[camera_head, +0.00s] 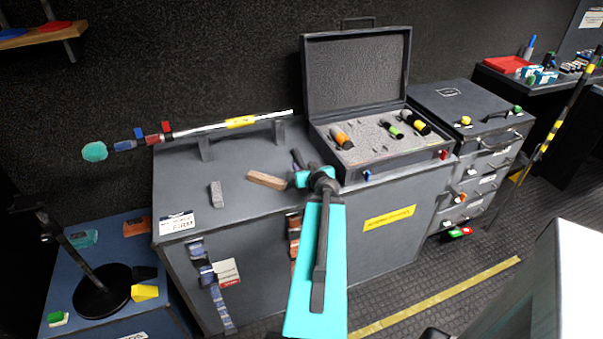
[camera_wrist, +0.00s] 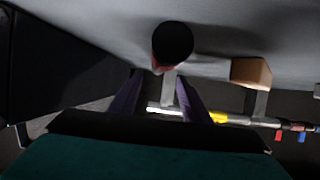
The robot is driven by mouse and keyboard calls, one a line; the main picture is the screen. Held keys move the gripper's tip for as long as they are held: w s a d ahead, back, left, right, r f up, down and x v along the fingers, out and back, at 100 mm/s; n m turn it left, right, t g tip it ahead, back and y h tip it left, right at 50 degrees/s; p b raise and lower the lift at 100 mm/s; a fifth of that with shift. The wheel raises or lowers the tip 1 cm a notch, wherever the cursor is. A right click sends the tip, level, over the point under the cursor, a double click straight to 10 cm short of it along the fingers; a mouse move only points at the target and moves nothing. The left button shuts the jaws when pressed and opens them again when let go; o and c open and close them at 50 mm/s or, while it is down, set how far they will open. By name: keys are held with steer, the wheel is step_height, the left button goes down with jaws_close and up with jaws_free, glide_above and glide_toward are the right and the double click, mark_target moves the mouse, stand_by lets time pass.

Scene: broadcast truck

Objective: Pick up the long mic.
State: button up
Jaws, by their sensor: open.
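The long mic (camera_head: 240,122) looks like a thin silvery-white tube with a yellow band, red and blue parts and a green tip. It lies level across two upright grey supports on the grey chest. In the wrist view the tube and its yellow band (camera_wrist: 220,117) run across the lower right. My gripper (camera_head: 298,158) is open, above the chest top, to the right of and nearer than the tube. In the wrist view its two purple fingers (camera_wrist: 158,80) stand apart with nothing held between them. My arm hides part of the chest top.
A dark round-ended object (camera_wrist: 172,42) is beyond the fingertips in the wrist view. A brown block (camera_head: 266,180) and a grey block (camera_head: 216,194) lie on the chest (camera_head: 190,190). An open foam-lined case (camera_head: 355,75) stands right. A black stand (camera_head: 100,290) is at left.

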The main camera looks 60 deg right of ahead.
mark_target(302, 164)
steer(key=shift+w+d+f+b, duration=0.4)
steer(key=shift+f+b, duration=0.1)
steer(key=shift+b, duration=3.5)
steer(key=shift+w+d+f+b, duration=0.35)
steer(key=shift+w+d+b, duration=0.05)
steer(key=shift+d+b, duration=0.1)
steer(key=shift+w+d, duration=0.2)
steer(key=shift+w, duration=0.05)
steer(key=shift+w+d+f+p, duration=0.3)
steer(key=shift+w+d, duration=0.1)
steer(key=shift+w, duration=0.15)
jaws_close()
